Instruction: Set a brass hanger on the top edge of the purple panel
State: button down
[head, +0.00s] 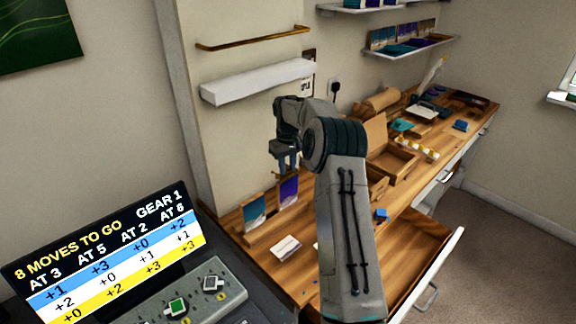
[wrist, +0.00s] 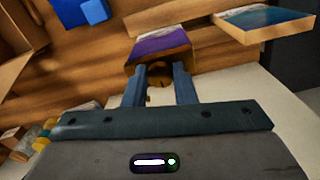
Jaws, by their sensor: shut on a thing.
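The purple panel (head: 289,190) stands upright at the left end of the wooden desk. Its top edge and purple face also show in the wrist view (wrist: 160,46). My gripper (head: 285,166) points down just above the panel. In the wrist view its two fingers (wrist: 158,88) are shut on a small brass hanger (wrist: 160,72). The hanger is at the panel's near edge in that view. I cannot tell whether it touches the panel. In the head view the hanger is mostly hidden by the fingers.
A blue and sand panel (head: 254,212) stands close left of the purple one. A white card (head: 286,248) lies in front. A white ledge (head: 258,82) and brass rail (head: 253,39) are on the wall above. An open drawer (head: 415,255) juts out at right.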

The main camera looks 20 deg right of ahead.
jog(key=shift+f, duration=0.4)
jog(key=shift+f, duration=0.6)
dwell(1.7)
jog(key=c, duration=1.1)
grip_release()
jog(key=shift+r+p, duration=2.55)
jog(key=shift+r, duration=1.45)
